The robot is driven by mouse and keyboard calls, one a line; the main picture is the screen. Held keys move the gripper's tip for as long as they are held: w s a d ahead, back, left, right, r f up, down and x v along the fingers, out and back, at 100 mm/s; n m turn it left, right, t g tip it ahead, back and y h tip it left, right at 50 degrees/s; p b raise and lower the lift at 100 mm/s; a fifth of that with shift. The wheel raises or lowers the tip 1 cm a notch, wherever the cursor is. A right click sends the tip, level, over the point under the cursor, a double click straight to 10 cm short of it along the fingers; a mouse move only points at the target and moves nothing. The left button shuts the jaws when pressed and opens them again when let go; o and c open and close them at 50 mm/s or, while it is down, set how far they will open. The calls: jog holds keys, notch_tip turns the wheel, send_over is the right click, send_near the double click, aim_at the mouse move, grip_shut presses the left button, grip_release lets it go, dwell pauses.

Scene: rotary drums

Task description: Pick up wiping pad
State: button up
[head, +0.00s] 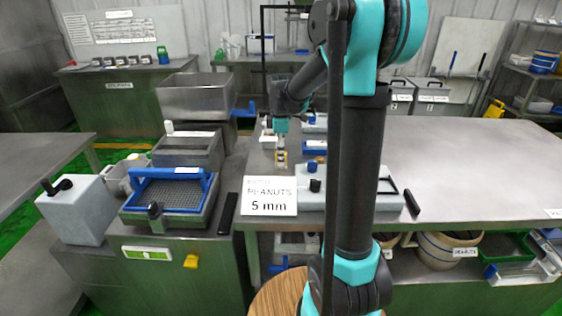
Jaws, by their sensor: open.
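My gripper (281,160) points down over the far left part of the steel table, beyond the sign. It is small in the head view, and its jaws are open. I cannot pick out the wiping pad for certain. A small white item (268,142) stands just left of the gripper, and a blue item (316,148) with a white label is to its right. Whether the gripper touches anything there is too small to tell.
A "PEANUTS 5 mm" sign (269,196) and a grey tray unit (368,200) stand nearer on the steel table (470,165). A blue-framed sieve (172,192) is at left. The table's right side is clear.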

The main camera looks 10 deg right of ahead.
jog(key=shift+f, duration=0.65)
grip_shut()
jog(key=shift+r, duration=0.1)
notch_tip(320, 180, up, 20)
dwell(0.4)
